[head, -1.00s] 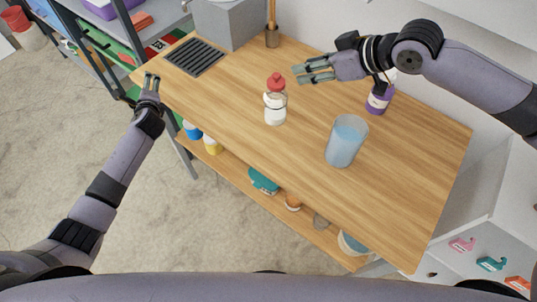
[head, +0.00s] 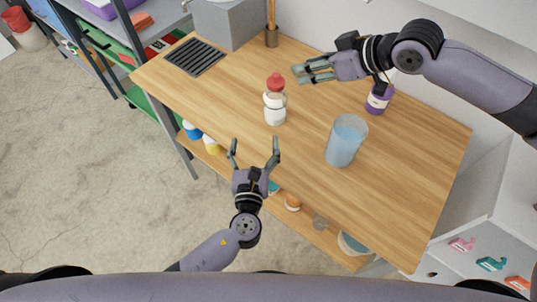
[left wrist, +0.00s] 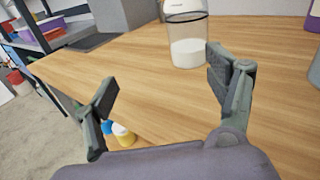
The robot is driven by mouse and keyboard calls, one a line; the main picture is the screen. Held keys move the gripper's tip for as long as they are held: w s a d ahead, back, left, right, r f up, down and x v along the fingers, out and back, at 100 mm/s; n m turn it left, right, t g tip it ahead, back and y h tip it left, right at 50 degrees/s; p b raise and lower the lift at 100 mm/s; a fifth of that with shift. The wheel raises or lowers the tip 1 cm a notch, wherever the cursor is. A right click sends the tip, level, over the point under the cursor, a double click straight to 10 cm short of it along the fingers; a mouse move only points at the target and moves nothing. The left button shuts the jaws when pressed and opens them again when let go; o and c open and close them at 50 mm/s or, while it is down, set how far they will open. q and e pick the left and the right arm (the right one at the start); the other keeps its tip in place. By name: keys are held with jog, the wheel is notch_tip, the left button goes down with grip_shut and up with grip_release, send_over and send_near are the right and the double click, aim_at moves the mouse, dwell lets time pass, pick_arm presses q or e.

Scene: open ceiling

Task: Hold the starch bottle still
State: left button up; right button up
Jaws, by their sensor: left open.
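The starch bottle (head: 275,108), clear with white contents and a red cap, stands upright on the wooden table (head: 215,95). In the left wrist view the bottle (left wrist: 187,50) is ahead, toward the upper right, with its top cut off. My left gripper (head: 254,150) is open and empty at the table's front edge, apart from the bottle. Its two fingers (left wrist: 168,85) are spread wide in the left wrist view. My right gripper (head: 307,73) is behind and to the right of the bottle, not touching it; I cannot tell whether its fingers are parted.
A glass of bluish liquid (head: 347,142) stands right of the bottle. A purple bottle (head: 379,98) stands near the back. A dark grille (head: 194,57) and a grey box (head: 228,22) are at the left end. A lower shelf (head: 238,172) holds several containers.

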aim_at(275, 103)
pick_arm(q)
jog(key=shift+m+h, duration=0.4)
jog(key=shift+m, duration=0.3)
jog(key=s+d, duration=0.1)
jog(key=s+d+r, duration=0.1)
jog(key=s+d, duration=0.1)
jog(key=shift+s+d+r, duration=0.25)
jog(key=shift+s+d, duration=0.1)
jog(key=w, duration=0.5)
jog(key=w+d, duration=0.1)
jog(key=w, duration=1.1)
jog(key=shift+w+d, duration=0.1)
jog(key=shift+d, duration=0.1)
jog(key=shift+c, duration=0.5)
